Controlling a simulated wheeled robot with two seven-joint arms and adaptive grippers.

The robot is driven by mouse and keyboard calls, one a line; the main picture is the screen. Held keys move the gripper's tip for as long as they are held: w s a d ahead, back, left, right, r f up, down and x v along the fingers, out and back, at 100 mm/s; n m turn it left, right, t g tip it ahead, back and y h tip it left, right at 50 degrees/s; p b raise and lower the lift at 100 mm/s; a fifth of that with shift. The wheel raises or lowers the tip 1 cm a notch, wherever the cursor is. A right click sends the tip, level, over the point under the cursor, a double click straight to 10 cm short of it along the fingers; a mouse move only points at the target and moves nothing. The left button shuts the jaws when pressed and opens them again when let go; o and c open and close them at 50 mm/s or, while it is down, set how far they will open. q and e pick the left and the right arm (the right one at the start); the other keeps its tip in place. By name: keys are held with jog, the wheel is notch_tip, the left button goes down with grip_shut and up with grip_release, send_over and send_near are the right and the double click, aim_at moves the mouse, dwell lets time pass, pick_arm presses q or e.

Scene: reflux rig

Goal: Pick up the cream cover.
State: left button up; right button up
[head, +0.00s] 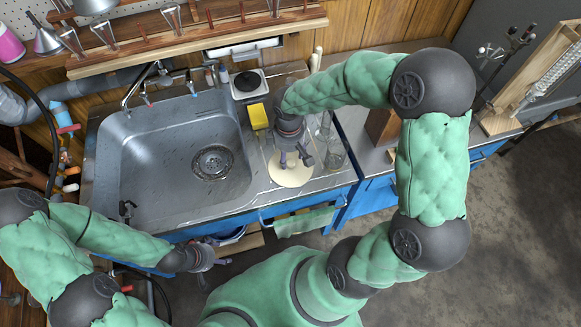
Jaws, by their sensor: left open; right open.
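The cream cover (289,178), a flat round disc, lies on the metal counter to the right of the sink. My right gripper (296,163) points down over the cover and hides part of its far side. Its fingers are open with nothing seen between them; I cannot tell whether they touch the cover. My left gripper (222,262) is open and empty in front of the sink's front edge, lower than the counter in the picture.
The steel sink (150,165) fills the left. A yellow sponge (258,117) and a small scale-like device (248,84) sit behind the cover. Clear glassware (333,153) stands close to its right. A wooden rack (530,80) is at the far right.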

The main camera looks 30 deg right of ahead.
aim_at(291, 162)
jog(key=f+b, duration=0.2)
jog(key=f, duration=0.1)
jog(key=f+b, duration=0.1)
jog(key=f, duration=0.1)
jog(key=shift+w+d, duration=0.15)
jog(key=shift+d, duration=0.2)
grip_shut()
